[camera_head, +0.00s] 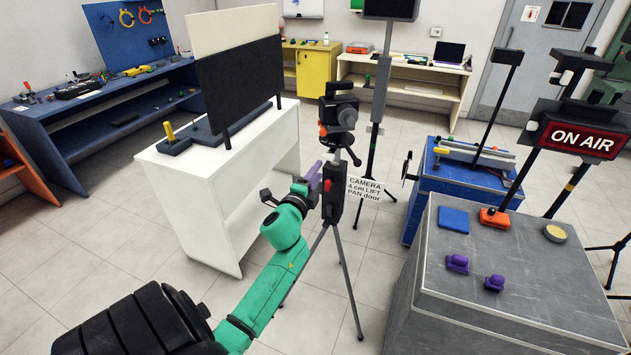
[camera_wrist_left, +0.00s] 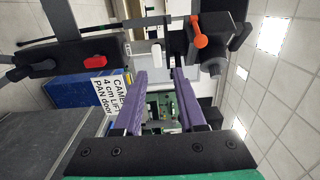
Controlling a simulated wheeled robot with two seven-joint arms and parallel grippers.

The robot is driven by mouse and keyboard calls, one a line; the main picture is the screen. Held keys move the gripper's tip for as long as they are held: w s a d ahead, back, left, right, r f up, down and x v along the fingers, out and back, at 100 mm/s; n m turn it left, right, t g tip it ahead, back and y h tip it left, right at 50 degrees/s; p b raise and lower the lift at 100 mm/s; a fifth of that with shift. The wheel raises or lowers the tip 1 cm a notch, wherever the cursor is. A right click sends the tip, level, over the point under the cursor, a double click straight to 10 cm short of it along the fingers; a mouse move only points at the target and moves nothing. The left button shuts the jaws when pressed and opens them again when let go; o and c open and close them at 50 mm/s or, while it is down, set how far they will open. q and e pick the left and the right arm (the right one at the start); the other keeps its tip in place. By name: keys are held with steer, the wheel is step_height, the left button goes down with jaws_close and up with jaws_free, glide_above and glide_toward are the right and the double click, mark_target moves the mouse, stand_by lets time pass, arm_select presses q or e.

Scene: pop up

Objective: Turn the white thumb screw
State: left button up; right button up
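The white thumb screw (camera_wrist_left: 156,50) appears in the wrist view as a small pale cylinder just beyond the fingertips, beside the black tripod column. My left gripper (camera_wrist_left: 160,76) has two purple fingers spread apart with an empty gap. In the head view, the left gripper (camera_head: 314,179) is beside the tripod's upper column, partly overlapping it. The black camera (camera_head: 338,113) sits on top of the tripod. Its orange knob (camera_wrist_left: 200,30) shows in the wrist view. My right gripper is in neither view.
A sign (camera_head: 364,189) hangs by the tripod, and a red part (camera_head: 327,186) is on its column. A white desk with a black panel (camera_head: 238,85) stands left. A grey crate (camera_head: 440,270) and a blue crate (camera_head: 425,193) stand right. Tripod legs spread over the floor.

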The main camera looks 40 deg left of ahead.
mark_target(326, 159)
arm_select(q)
steer(key=x, duration=0.2)
steer(key=b+x, duration=0.1)
steer(key=x, duration=0.1)
steer(key=b+x, duration=0.1)
steer(key=x, duration=0.1)
steer(key=shift+w+a+f, duration=0.15)
steer(key=shift+f, duration=0.15)
steer(key=shift+w+a, duration=0.25)
steer(key=shift+w, duration=0.35)
jaws_close()
steer(key=shift+m, duration=0.5)
steer(key=m, duration=0.5)
steer(key=shift+a, duration=0.1)
steer(key=m, duration=0.9)
steer(key=shift+m, duration=0.3)
steer(key=shift+c, duration=1.3)
jaws_free()
steer(key=shift+m, duration=1.1)
steer(key=o, duration=0.5)
steer(key=shift+f, duration=0.1)
